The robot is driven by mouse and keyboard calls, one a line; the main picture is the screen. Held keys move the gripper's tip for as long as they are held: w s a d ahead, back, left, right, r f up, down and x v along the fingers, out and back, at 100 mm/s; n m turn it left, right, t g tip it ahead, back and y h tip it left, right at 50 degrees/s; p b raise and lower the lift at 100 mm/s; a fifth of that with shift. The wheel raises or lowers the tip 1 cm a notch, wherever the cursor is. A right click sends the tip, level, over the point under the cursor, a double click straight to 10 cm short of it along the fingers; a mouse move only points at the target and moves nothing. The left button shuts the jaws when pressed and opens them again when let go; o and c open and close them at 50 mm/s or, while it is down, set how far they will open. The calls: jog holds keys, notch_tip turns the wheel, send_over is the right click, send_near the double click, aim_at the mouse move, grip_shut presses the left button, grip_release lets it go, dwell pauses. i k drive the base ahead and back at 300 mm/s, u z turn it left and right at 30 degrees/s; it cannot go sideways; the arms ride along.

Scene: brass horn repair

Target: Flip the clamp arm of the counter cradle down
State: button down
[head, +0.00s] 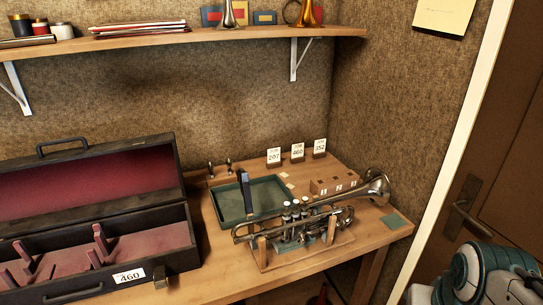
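The counter cradle (283,263) is a wooden stand on the workbench with upright wooden posts. A silver trumpet (334,216) lies across it, its bell to the right. A dark, blue-edged bar (246,192) stands upright near the cradle's left part, in front of the green tray; it looks like the clamp arm, raised. Its lower end and hinge are hidden behind the trumpet. A teal and white part of my arm shows at the lower right, well apart from the cradle. My gripper is not in view.
The green tray (226,212) lies behind the cradle. A small wooden block (322,188) and several number cards (297,151) stand behind the trumpet. An open black case (190,250) with red lining is at left. A shelf (150,42) hangs above. The door (500,150) is at right.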

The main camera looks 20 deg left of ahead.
aim_at(243, 175)
jog(key=z, duration=0.05)
jog(key=i, duration=0.55)
jog(key=u, duration=1.4)
